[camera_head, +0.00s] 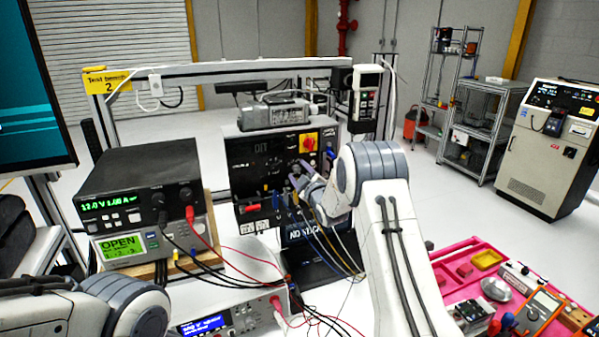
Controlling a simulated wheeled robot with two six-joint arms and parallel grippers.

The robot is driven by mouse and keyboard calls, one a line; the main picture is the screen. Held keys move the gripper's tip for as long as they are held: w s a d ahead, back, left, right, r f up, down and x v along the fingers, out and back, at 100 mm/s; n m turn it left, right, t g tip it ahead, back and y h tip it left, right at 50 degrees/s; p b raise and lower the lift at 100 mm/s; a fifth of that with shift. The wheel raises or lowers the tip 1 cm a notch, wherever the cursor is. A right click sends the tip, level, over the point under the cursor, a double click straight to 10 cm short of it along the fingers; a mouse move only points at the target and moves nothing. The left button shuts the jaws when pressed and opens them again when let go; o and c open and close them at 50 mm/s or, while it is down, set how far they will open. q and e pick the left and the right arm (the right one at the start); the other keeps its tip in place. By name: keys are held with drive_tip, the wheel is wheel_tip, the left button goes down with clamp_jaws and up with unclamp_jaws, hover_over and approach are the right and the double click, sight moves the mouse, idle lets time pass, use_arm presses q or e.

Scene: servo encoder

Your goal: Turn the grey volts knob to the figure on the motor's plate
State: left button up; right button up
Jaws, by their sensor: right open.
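A black panel box (243,182) stands at the back of the bench, with small knobs and sockets on its face. A grey motor (273,112) lies on top of it; any figures on its plate are too small to read. My right gripper (298,176) is open in front of the panel's right half, its fingertips close to the face. The gripper and arm hide part of the panel, and I cannot tell which knob is the grey volts knob or whether the fingers touch one. My left arm shows at the bottom left; its gripper is out of view.
A power supply (135,172) reading 12.0 V and 1.00 A stands at left on a meter (125,246) reading OPEN. Red and black leads cross the bench. A red-and-yellow switch (308,143) is above my gripper. A pink tray (462,262) of parts lies at right.

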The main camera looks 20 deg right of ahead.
clamp_jaws()
drive_tip(key=shift+f+m+b, duration=0.2)
drive_tip(key=shift+m+b, duration=0.3)
drive_tip(key=shift+b, duration=0.3)
drive_tip(key=m+b, duration=0.4)
drive_tip(key=b, duration=0.1)
drive_tip(key=shift+f+m, duration=0.1)
drive_tip(key=shift+m, duration=0.3)
drive_tip(key=shift+m+b, duration=0.9)
drive_tip(key=m+b, duration=0.1)
drive_tip(key=m, duration=0.1)
drive_tip(key=shift+m, duration=0.4)
drive_tip(key=shift+m+b, duration=0.45)
drive_tip(key=shift+m, duration=0.75)
drive_tip(key=shift+r+m, duration=0.2)
drive_tip(key=shift+m, duration=1.3)
